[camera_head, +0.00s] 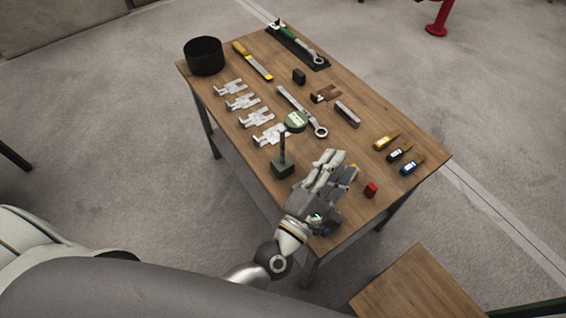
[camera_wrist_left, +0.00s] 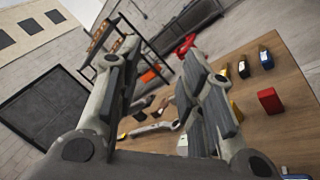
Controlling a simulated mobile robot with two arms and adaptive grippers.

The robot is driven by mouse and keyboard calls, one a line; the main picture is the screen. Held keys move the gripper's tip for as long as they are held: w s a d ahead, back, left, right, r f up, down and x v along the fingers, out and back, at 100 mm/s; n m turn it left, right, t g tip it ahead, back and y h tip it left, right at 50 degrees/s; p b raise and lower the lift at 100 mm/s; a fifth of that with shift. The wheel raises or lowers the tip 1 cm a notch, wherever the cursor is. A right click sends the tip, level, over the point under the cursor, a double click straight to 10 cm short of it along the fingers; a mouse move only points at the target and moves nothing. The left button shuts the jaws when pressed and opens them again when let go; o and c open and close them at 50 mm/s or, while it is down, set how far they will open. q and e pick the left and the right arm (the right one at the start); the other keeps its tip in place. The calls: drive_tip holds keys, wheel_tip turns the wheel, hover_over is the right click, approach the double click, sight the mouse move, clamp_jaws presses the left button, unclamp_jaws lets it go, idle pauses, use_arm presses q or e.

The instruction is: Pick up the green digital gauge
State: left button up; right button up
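I cannot make out the gauge in the left wrist view. My right gripper is not in view.
The wooden table (camera_head: 400,165) also holds a wrench (camera_head: 302,110), several silver clamps (camera_head: 242,102), a black pot (camera_head: 204,56), a red block (camera_head: 370,190) and small yellow, black and blue items at right. A second wooden surface (camera_head: 415,290) is at lower right.

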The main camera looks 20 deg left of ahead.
use_arm(q)
drive_tip(key=a+f+n+t+y, duration=0.1)
drive_tip(key=a+f+n+y, duration=0.1)
drive_tip(key=a+n+y, duration=0.5)
drive_tip(key=n+g+y, duration=0.3)
drive_tip(key=n+y, duration=0.3)
drive_tip(key=n, duration=0.6)
approach(282, 147)
drive_tip(key=d, duration=0.1)
drive_tip(key=p+x, duration=0.1)
drive_tip(key=x, duration=0.2)
drive_tip(key=p+x, duration=0.1)
drive_tip(key=x, duration=0.3)
drive_tip(key=a+p+x, duration=0.1)
drive_tip(key=x, duration=0.2)
drive_tip(key=shift+w+r, duration=0.15)
drive_tip(key=shift+w+a, duration=0.1)
drive_tip(key=shift+w, duration=0.15)
drive_tip(key=shift+c, duration=0.4)
clamp_jaws()
